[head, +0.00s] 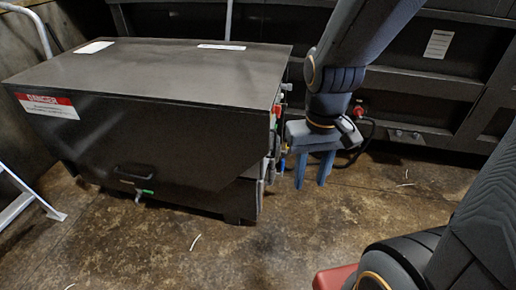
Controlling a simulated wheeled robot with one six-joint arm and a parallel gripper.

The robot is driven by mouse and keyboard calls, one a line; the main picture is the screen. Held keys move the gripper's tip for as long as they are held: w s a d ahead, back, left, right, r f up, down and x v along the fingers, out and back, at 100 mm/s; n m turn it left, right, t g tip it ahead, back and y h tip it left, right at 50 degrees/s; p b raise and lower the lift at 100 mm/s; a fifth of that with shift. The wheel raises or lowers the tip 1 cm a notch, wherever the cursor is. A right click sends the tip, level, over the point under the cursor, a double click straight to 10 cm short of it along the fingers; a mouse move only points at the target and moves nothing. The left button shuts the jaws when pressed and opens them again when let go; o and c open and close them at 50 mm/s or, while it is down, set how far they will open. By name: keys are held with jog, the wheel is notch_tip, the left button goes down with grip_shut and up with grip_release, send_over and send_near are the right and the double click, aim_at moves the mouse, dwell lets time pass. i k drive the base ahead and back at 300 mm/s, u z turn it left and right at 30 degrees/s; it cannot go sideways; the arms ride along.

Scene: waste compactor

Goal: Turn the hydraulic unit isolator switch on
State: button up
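The hydraulic unit (150,135) is a dark metal cabinet with a flat lid, at the left and middle of the head view. Small coloured fittings show edge-on along its right side, among them a red part (277,110). Another red part (359,111) shows behind my wrist, by the dark wall, with a black cable beside it. I cannot tell which of these is the isolator switch, or its setting. My gripper (312,184) points down just right of the cabinet's right side. Its two blue fingers are apart with nothing between them, and it appears clear of the fittings.
A white-framed ladder (28,200) stands at the left. The cabinet front has a black handle (134,172) and a green-handled valve (144,192). A large dark ribbed wall (430,85) closes off the back. The stained floor (390,200) right of my gripper is mostly free.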

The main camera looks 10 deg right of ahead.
aim_at(276, 110)
jog(key=u, duration=0.45)
jog(key=k, duration=0.95)
jog(key=z, duration=0.25)
jog(key=i, duration=0.6)
jog(key=z, duration=0.5)
jog(key=i, duration=1.05)
jog(key=u, duration=0.8)
jog(key=k, duration=0.45)
jog(key=z, duration=0.25)
jog(key=i, duration=0.45)
